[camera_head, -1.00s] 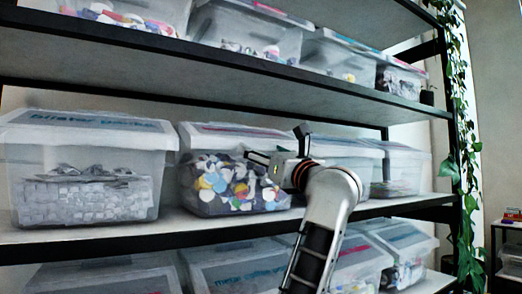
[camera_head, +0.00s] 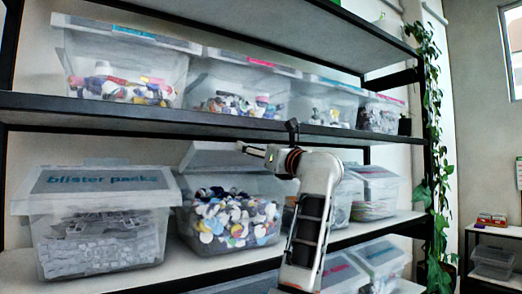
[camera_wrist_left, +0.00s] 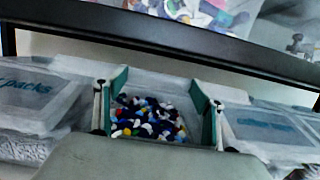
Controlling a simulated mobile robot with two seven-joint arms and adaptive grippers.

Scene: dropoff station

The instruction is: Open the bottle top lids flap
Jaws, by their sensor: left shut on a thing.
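The bottle tops bin (camera_head: 190,232) is a clear box full of colourful caps, standing on the middle shelf. Its pale lid flap (camera_head: 212,156) is tilted up, and the caps (camera_head: 232,216) show beneath it. My left gripper (camera_head: 256,150) is at the flap's right edge, shut on it; the exact contact is hard to see. In the left wrist view, the two teal-padded fingers (camera_wrist_left: 157,108) stand either side of the caps (camera_wrist_left: 148,120), with a grey surface across the bottom of that view. My right gripper is not in view.
The blister packs bin (camera_head: 100,232) stands close on the left. Another closed bin (camera_head: 372,190) is to the right, partly behind my arm. The upper shelf edge (camera_head: 150,112) runs just above the flap and gripper. A hanging plant (camera_head: 432,120) is at the right.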

